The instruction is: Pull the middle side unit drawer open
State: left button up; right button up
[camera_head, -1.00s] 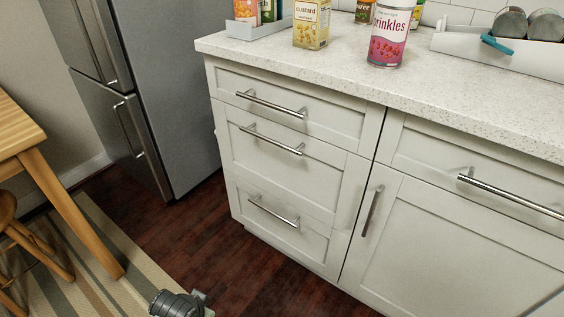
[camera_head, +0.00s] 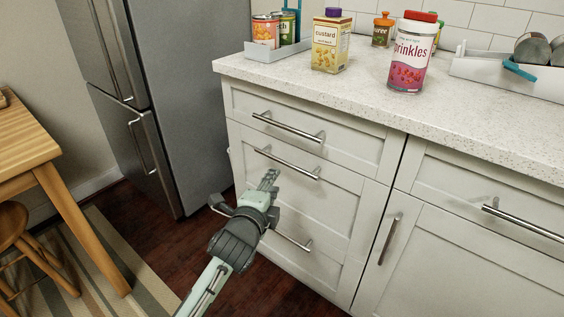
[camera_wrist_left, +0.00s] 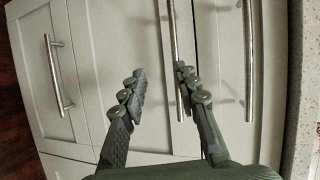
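The middle side unit drawer (camera_head: 325,200) is a white panel in the left column of the counter unit. Its metal bar handle (camera_head: 287,163) lies just above and behind my left gripper (camera_head: 269,179) in the head view. In the left wrist view my left gripper (camera_wrist_left: 162,87) is open and empty, its two fingers spread apart. The middle handle (camera_wrist_left: 173,30) runs between them, close to the right finger, which hides part of it. I cannot tell whether they touch. The drawer looks closed. My right gripper is not in view.
The top drawer handle (camera_head: 288,126) is close above, and the bottom drawer handle (camera_head: 293,239) is partly behind my arm. A fridge (camera_head: 190,90) stands left of the unit. A wooden table (camera_head: 30,145) and stool (camera_head: 20,240) are at the left. Cans and a carton stand on the counter (camera_head: 350,90).

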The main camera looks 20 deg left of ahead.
aim_at(284, 163)
pick_arm(q)
jog(key=shift+m+t, duration=0.4)
jog(key=shift+m, duration=0.1)
jog(key=w, duration=0.8)
jog(key=shift+w+d+r, duration=0.1)
jog(key=shift+w+r, duration=0.1)
jog(key=shift+w, duration=0.05)
jog(key=shift+c, duration=0.5)
grip_shut()
